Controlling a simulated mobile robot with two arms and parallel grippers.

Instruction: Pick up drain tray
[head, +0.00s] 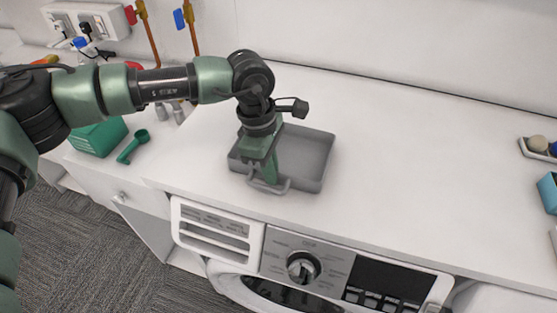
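The drain tray (312,160) is a shallow grey rectangular tray lying on the white counter above the washing machine. My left gripper (268,180) reaches down over the tray's near left part, with its green fingers at the near rim by a small grey loop-shaped handle. The gripper and wrist hide part of the tray's left side and near wall. I cannot tell whether the fingers are closed on the rim or handle. The tray looks empty where I can see inside. My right gripper is not in view.
A green box (98,138) and a green scoop (133,146) lie on the counter to the left. The washing machine (305,268) stands below the front edge. A small tray with round items (538,147) and a blue container (548,192) are at far right. The counter between is clear.

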